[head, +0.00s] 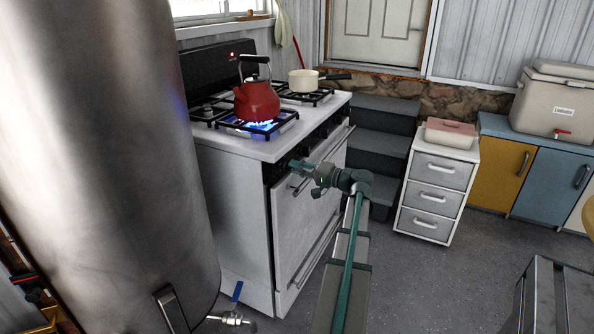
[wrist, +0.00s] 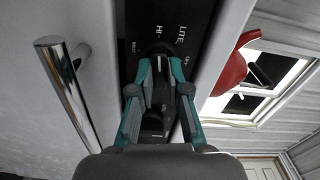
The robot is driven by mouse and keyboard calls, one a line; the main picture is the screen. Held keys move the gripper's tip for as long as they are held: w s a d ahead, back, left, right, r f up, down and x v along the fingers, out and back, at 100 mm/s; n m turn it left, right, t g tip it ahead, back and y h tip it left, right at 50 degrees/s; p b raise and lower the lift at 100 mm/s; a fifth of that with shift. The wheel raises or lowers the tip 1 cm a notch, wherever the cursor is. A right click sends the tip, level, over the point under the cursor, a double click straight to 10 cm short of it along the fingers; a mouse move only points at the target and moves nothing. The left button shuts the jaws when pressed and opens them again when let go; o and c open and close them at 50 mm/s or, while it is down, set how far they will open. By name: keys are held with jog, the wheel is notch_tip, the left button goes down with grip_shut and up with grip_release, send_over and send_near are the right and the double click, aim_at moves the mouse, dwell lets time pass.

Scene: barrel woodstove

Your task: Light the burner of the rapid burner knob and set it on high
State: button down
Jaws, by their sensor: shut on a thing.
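The white stove (head: 235,200) has a dark front control panel, which the wrist view shows close up (wrist: 125,35). My gripper (head: 297,165) is at this panel. In the wrist view my gripper (wrist: 160,68) has its teal fingers shut on the sides of a black burner knob (wrist: 158,48). The printed words LITE, HI and OFF show around this knob; its pointer setting cannot be made out. A second black knob (wrist: 153,124) shows between the finger links. Blue flame (head: 262,127) burns under the red kettle (head: 257,101) on the front left burner.
A cream saucepan (head: 304,81) stands on another burner. The oven's chrome handle (wrist: 68,95) runs beside the panel, close to my gripper. A large metal cylinder (head: 90,170) fills the left of the head view. A white drawer unit (head: 436,185) stands right of dark steps.

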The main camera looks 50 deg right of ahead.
jog(key=c, duration=1.1)
grip_release()
jog(key=shift+c, duration=0.2)
jog(key=shift+s, duration=0.15)
jog(key=s+d, duration=0.2)
jog(key=s, duration=0.9)
jog(key=shift+s, duration=0.35)
